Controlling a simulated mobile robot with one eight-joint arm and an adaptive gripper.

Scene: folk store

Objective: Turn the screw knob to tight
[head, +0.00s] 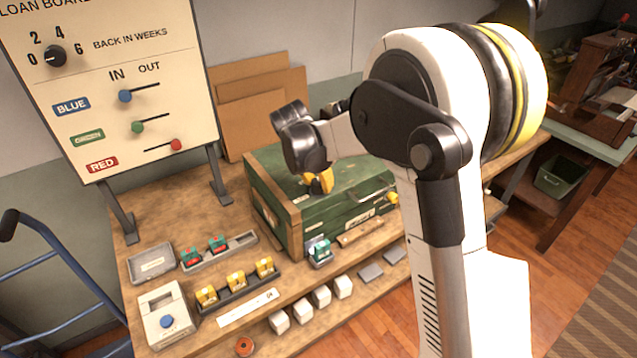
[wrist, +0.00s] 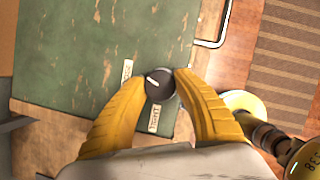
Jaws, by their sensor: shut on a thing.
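The screw knob (wrist: 160,85) is small, round and black with a white pointer line. In the wrist view it sits on the green chest's lid, and its pointer slants to the upper left. A pale label (wrist: 153,118) below the knob appears to read TIGHT. Another pale label (wrist: 127,72) lies to its left, its text hard to read. My gripper (wrist: 161,86) has its yellow fingers shut on the knob, one on each side. In the head view my gripper (head: 318,183) is down at the green chest (head: 345,198), and the knob is hidden.
A loan board (head: 115,85) stands at the back left of the wooden bench (head: 160,215). Small trays with yellow and teal pieces, a white box (head: 165,318) and several white blocks lie in front of the chest. Cardboard sheets (head: 255,105) lean behind.

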